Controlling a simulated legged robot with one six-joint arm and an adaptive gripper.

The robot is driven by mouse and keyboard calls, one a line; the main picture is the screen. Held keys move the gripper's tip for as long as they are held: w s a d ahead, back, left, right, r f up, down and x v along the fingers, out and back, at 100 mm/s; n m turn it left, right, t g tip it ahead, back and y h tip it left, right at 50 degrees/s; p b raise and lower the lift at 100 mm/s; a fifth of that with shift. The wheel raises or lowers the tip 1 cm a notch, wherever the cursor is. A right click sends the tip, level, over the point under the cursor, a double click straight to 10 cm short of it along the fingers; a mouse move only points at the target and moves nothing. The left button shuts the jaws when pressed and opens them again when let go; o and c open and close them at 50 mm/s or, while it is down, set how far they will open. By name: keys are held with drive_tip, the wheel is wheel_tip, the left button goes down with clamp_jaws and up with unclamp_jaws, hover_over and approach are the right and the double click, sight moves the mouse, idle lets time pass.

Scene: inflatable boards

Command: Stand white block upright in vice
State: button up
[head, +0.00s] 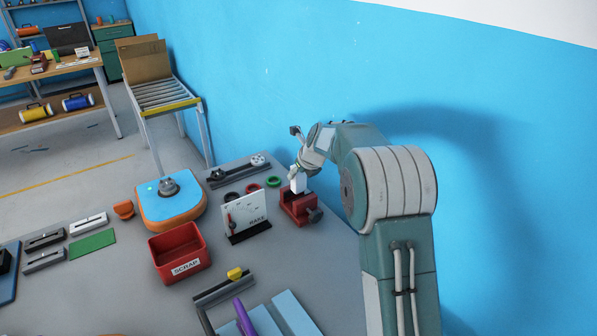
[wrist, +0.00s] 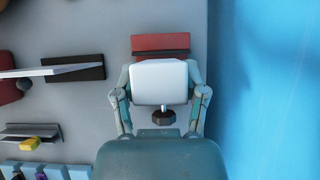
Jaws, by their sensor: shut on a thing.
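The white block (head: 298,184) is upright at the red vice (head: 297,210), near the back right of the grey table. Its lower end meets the top of the vice in the head view; I cannot tell whether it sits between the jaws or just above them. My gripper (head: 297,172) is shut on the block from above. In the wrist view the block (wrist: 158,80) lies between my two fingers (wrist: 160,95). It hides the middle of the vice (wrist: 160,43), and a dark screw knob (wrist: 163,117) shows below it.
A white panel (head: 247,211) on a dark base stands left of the vice. The red scrap bin (head: 180,255) is farther left. Red, green and black rings (head: 273,181) lie behind the panel. The blue wall (head: 450,110) is close on the right.

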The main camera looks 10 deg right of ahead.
sight(301, 184)
drive_tip(key=shift+f, duration=2.7)
drive_tip(key=o, duration=1.2)
drive_tip(key=v, duration=1.1)
drive_tip(key=shift+s+d+r, duration=0.15)
drive_tip(key=shift+s+r, duration=0.05)
drive_tip(key=shift+r, duration=0.1)
